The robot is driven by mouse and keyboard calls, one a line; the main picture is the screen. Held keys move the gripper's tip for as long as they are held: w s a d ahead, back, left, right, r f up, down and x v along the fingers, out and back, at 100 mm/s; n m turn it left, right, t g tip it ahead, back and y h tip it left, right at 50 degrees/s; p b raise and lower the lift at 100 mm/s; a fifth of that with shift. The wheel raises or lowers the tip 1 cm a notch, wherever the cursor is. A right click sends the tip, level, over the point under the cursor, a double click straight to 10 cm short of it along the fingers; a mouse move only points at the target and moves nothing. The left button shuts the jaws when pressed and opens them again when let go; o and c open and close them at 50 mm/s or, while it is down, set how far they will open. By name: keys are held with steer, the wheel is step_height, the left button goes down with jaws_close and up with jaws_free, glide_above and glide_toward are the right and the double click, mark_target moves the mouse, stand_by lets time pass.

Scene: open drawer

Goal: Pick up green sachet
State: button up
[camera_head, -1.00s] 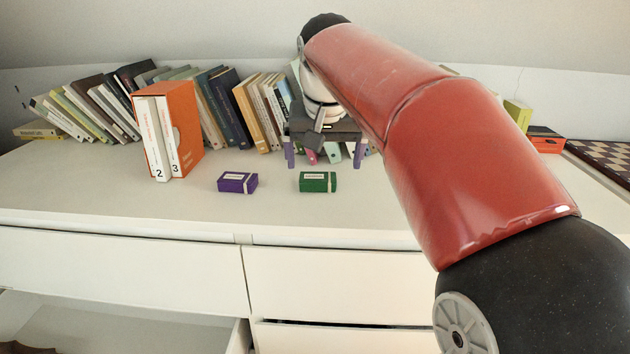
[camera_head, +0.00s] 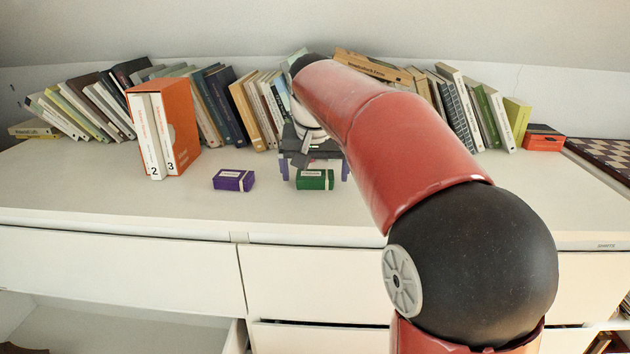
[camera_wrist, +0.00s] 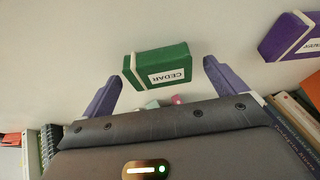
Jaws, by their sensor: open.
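The green sachet (camera_head: 314,180) is a small green box with a white label, lying on the white dresser top. It also shows in the wrist view (camera_wrist: 157,64), where its label reads CEDAR upside down. My gripper (camera_head: 314,178) is open, with purple fingers low on either side of the sachet in the head view. In the wrist view my gripper (camera_wrist: 157,78) has its fingertips to the left and right of the sachet, with gaps on both sides. I cannot tell its exact height above the top.
A purple box (camera_head: 233,180) lies to the left of the green one. An orange slipcase (camera_head: 184,125) with two white volumes stands further left. Rows of books line the wall behind. Below the dresser's front edge, a drawer (camera_head: 110,325) is open at lower left.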

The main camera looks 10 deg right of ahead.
steer(key=shift+c, duration=0.2)
steer(key=c, duration=1)
steer(key=shift+r, duration=0.1)
